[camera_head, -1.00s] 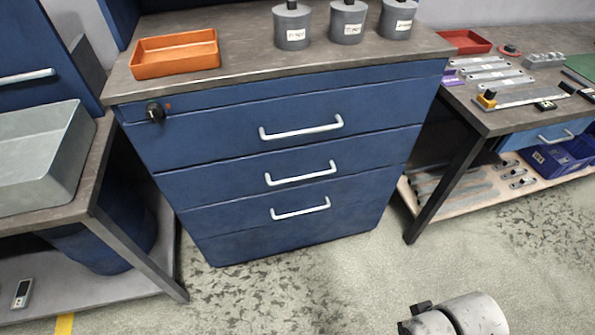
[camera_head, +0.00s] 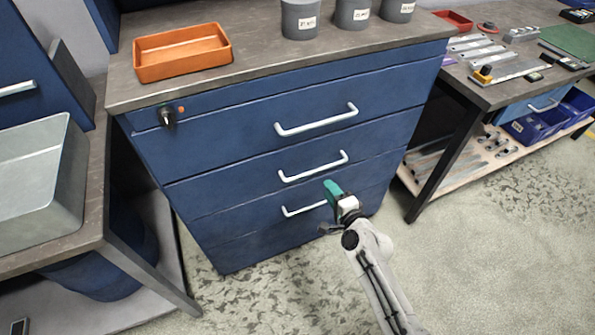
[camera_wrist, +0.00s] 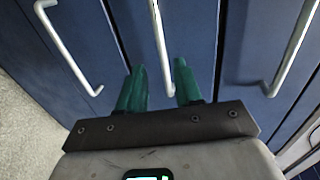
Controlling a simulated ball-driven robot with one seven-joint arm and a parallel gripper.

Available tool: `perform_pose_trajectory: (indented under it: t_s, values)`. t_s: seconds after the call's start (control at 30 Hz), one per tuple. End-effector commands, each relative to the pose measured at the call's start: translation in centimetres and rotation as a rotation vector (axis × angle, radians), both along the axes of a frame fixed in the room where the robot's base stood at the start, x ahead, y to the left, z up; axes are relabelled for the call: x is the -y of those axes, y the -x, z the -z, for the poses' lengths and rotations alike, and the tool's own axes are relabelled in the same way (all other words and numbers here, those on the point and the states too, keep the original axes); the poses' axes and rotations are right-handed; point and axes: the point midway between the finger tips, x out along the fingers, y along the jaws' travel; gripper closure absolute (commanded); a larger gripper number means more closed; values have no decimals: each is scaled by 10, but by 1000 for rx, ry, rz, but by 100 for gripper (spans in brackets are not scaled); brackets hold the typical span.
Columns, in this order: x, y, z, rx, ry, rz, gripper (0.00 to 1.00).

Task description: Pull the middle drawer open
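The blue cabinet has three drawer fronts with pale bar handles, and all are closed. The middle drawer (camera_head: 225,187) has its handle (camera_head: 314,171) at centre. My gripper (camera_head: 333,187) is in front of the cabinet, just below the right end of that handle in the head view. In the wrist view, my gripper (camera_wrist: 159,65) has two green fingers spread apart, with the middle handle (camera_wrist: 157,28) lined up between them. I cannot tell whether the bar is within the fingers' reach. The top handle (camera_wrist: 296,45) and bottom handle (camera_wrist: 66,45) lie on either side.
A key (camera_head: 167,117) sticks out of the cabinet's upper left. An orange tray (camera_head: 183,70) and grey canisters (camera_head: 300,18) stand on top. A bench with a grey bin (camera_head: 72,190) is at left, another bench with parts at right. Floor in front is open.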

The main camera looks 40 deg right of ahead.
Motion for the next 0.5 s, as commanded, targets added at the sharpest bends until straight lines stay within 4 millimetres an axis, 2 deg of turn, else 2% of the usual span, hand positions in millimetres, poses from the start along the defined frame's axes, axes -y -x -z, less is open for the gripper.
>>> perform_pose_trajectory:
  t_s: [0.17, 0.5]
  values:
    - [6, -15, 3, 8, -3, 8, 66]
    - [22, -71, 16, 7, -1, 6, 66]
